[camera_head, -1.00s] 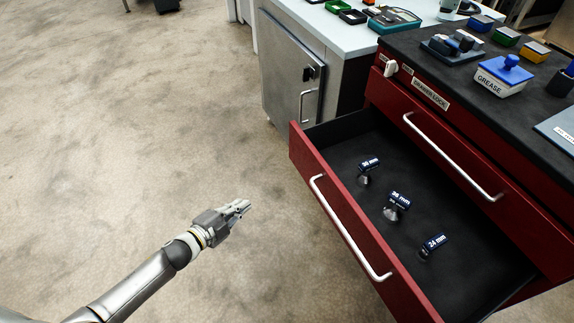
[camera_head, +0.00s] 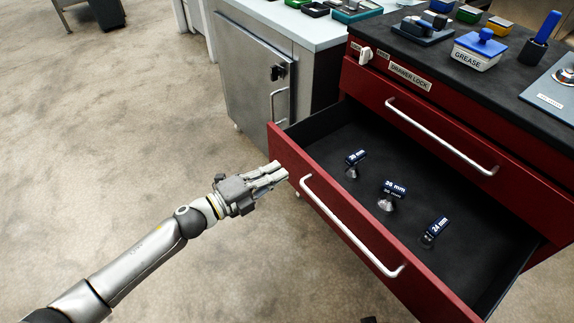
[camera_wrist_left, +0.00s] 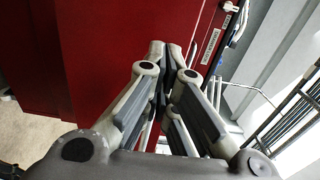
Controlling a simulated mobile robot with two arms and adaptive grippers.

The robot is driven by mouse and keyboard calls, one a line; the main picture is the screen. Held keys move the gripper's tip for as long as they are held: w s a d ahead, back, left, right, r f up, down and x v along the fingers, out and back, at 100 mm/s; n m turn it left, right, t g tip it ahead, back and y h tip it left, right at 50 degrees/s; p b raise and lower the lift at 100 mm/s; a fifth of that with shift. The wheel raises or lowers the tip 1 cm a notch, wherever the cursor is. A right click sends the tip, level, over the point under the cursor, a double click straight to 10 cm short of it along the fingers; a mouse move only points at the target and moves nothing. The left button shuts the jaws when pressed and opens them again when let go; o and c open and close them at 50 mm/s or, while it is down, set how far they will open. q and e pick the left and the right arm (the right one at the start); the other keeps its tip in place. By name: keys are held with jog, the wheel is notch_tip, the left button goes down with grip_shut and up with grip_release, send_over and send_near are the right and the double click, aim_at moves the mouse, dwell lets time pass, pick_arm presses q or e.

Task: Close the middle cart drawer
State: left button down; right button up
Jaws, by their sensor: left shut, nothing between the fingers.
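The red cart's middle drawer (camera_head: 345,222) stands pulled out, with a silver bar handle (camera_head: 350,228) on its front. Inside on the dark liner lie several metal pieces with labels, among them 36 mm (camera_head: 393,190) and 24 mm (camera_head: 434,230). My left gripper (camera_head: 280,174) is shut and empty, its fingertips at the left part of the drawer front, beside the handle's upper end. In the left wrist view the shut fingers (camera_wrist_left: 172,55) point at the red front (camera_wrist_left: 110,50). Whether they touch it I cannot tell. My right gripper is out of view.
The drawer above (camera_head: 450,130) is shut, with a drawer lock label (camera_head: 409,78) over it. The black cart top holds a grease box (camera_head: 477,52) and other boxes. A grey cabinet (camera_head: 245,85) stands behind left.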

aim_at(296, 161)
pick_arm(q)
jog(key=shift+x, duration=2)
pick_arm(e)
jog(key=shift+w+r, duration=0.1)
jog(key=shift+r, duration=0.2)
pick_arm(q)
jog(key=shift+a, duration=0.1)
jog(key=shift+w, duration=0.1)
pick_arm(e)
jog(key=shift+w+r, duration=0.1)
